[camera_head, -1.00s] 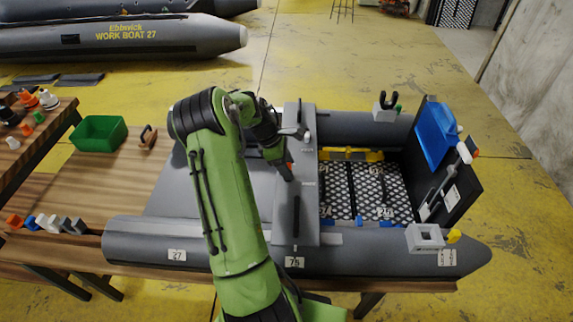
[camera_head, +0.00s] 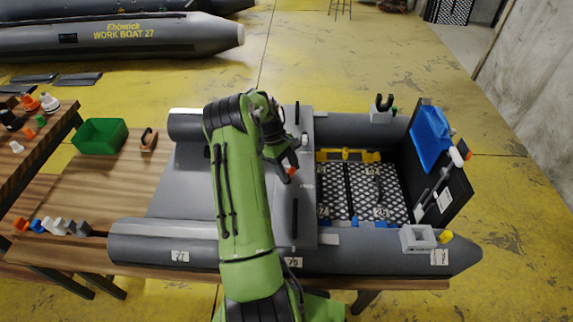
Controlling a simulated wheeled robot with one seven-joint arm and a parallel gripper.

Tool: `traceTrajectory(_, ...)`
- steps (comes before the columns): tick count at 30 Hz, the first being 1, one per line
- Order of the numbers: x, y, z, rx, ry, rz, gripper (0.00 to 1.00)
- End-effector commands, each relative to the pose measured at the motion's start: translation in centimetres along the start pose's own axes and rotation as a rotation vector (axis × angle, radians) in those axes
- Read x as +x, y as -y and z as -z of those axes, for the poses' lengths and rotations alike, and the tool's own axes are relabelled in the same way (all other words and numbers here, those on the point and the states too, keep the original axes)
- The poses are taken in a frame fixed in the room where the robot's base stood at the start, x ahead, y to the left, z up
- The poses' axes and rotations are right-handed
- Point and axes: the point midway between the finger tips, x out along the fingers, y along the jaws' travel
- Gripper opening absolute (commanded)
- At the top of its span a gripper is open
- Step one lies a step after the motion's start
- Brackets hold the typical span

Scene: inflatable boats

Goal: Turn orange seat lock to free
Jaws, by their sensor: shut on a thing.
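The grey boat (camera_head: 165,243) lies across the wooden bench, with a flat grey seat (camera_head: 306,215) spanning it near the middle. A small orange seat lock (camera_head: 292,170) shows at the left part of the seat's upper half. My gripper (camera_head: 288,176) reaches down to it from the upper left, and its jaws are shut on the orange seat lock. The fingers and wrist hide part of the lock, so its exact angle is too small to tell.
A green bin (camera_head: 100,137) and a small brown block (camera_head: 149,140) stand on the bench at left. Several coloured knobs line its left side. A patterned floor panel (camera_head: 362,190) and dark transom board (camera_head: 455,190) lie right of the seat.

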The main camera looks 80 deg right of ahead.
Motion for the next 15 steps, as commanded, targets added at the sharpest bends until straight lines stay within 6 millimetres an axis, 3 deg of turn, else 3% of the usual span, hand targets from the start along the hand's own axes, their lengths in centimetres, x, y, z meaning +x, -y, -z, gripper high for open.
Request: traceTrajectory(15, 0.18, -0.24, -0.76, 0.456, -0.003, 0.188, 0.24)
